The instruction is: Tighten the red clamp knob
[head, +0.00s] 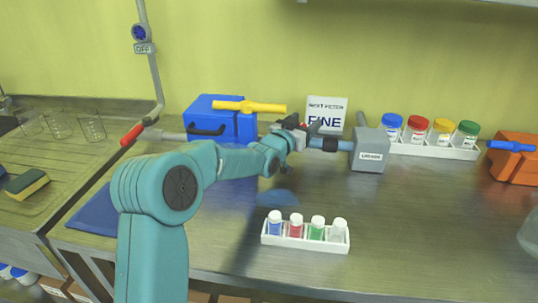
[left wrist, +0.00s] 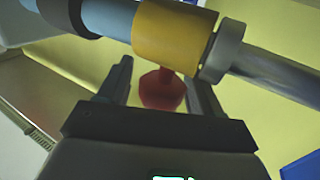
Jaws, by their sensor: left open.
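The red clamp knob (left wrist: 162,90) shows in the left wrist view, hanging under a yellow collar (left wrist: 172,35) on a horizontal tube. My left gripper (left wrist: 158,72) is open, with one finger on each side of the knob. Small gaps show between the fingers and the knob, so they look apart from it. In the head view my left gripper (head: 296,126) is at the tube in front of the back wall, and the knob is hidden there. My right gripper is not in view.
A grey labelled box (head: 368,158) sits at the tube's right end. A blue case (head: 218,122) and a sign (head: 325,114) stand behind my arm. A white rack (head: 304,242) of small bottles stands in front. Another bottle rack (head: 435,149) is at the back right.

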